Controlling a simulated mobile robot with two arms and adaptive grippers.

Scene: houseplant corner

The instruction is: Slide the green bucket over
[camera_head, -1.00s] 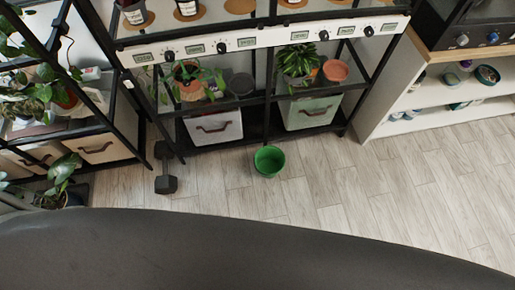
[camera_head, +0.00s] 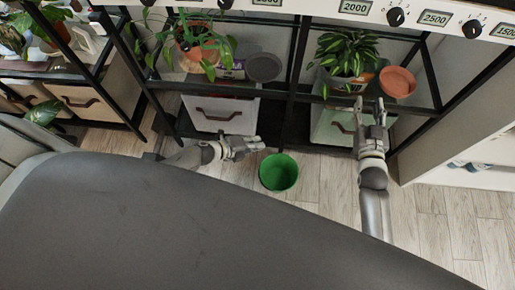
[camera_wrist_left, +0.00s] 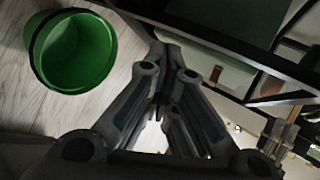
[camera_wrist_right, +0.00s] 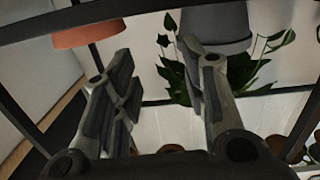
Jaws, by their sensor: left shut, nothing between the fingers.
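The green bucket (camera_head: 278,172) stands upright and empty on the wooden floor, in front of the shelf, in the head view. My left gripper (camera_head: 258,147) is just to the upper left of the bucket, its fingers shut with nothing between them. In the left wrist view the bucket (camera_wrist_left: 72,50) is at the upper left, apart from the closed fingertips (camera_wrist_left: 165,55). My right gripper (camera_head: 370,104) is to the right of the bucket, raised in front of the shelf, with its fingers spread and empty. The right wrist view shows the open fingers (camera_wrist_right: 160,65).
A black shelf holds a potted plant (camera_head: 345,60), a terracotta saucer (camera_head: 397,82) and a dark dish (camera_head: 263,68) above two bins, a white one (camera_head: 218,115) and a green one (camera_head: 330,128). Open floor (camera_head: 435,225) lies to the right.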

